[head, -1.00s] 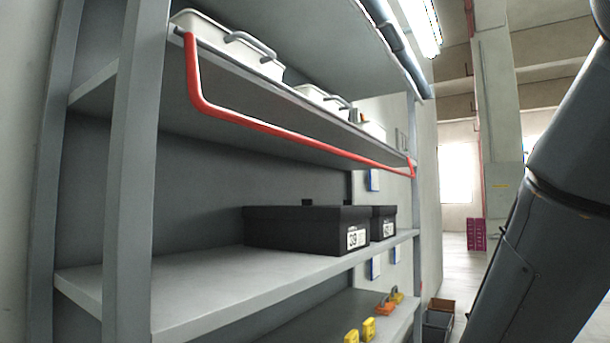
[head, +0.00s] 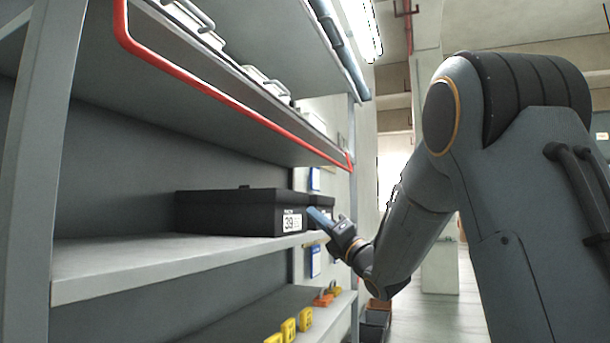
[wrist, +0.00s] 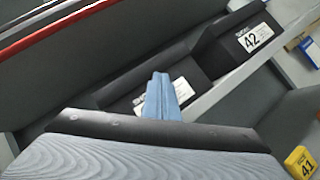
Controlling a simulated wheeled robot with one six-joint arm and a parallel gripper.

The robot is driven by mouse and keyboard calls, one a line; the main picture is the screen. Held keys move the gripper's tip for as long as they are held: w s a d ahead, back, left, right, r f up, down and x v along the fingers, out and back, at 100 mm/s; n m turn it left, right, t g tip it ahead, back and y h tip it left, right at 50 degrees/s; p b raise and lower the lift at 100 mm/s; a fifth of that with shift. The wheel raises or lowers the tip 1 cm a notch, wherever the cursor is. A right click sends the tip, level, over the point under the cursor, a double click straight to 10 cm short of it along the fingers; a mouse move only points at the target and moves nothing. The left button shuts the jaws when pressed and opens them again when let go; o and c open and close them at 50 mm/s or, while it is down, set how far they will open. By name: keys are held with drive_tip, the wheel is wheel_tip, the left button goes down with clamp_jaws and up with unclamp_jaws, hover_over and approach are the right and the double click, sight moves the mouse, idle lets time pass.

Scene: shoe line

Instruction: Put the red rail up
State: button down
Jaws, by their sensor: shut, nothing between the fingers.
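The red rail (head: 240,108) is a thin bent bar along the front of the upper shelf. It hangs with its long part below the shelf's front edge, in front of the white trays (head: 268,82). Its far end meets the shelf near the far post. The rail also crosses the top left of the wrist view (wrist: 50,26). My gripper (head: 313,216) is below the rail, near the far end of the middle shelf, by the black boxes. Its blue fingers (wrist: 162,96) are together and empty, apart from the rail.
Black shoe boxes (head: 230,213) stand on the middle shelf (head: 120,265); one wears a 42 label (wrist: 248,40) in the wrist view. Yellow tags (head: 289,329) sit on the lower shelf. The left part of the middle shelf is bare.

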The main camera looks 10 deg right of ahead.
drive_tip(key=s+a+r+n+g+y+b, duration=0.1)
drive_tip(key=s+r+n+g+y, duration=0.55)
drive_tip(key=n+y, duration=0.75)
drive_tip(key=w+a+r+n+h+p, duration=0.2)
drive_tip(key=w+a+r+p, duration=0.35)
drive_tip(key=r, duration=0.25)
drive_tip(key=s+d, duration=0.1)
drive_tip(key=s+p, duration=0.1)
drive_tip(key=s+d, duration=0.1)
drive_tip(key=shift+d+r+t, duration=0.3)
drive_tip(key=shift+t, duration=0.05)
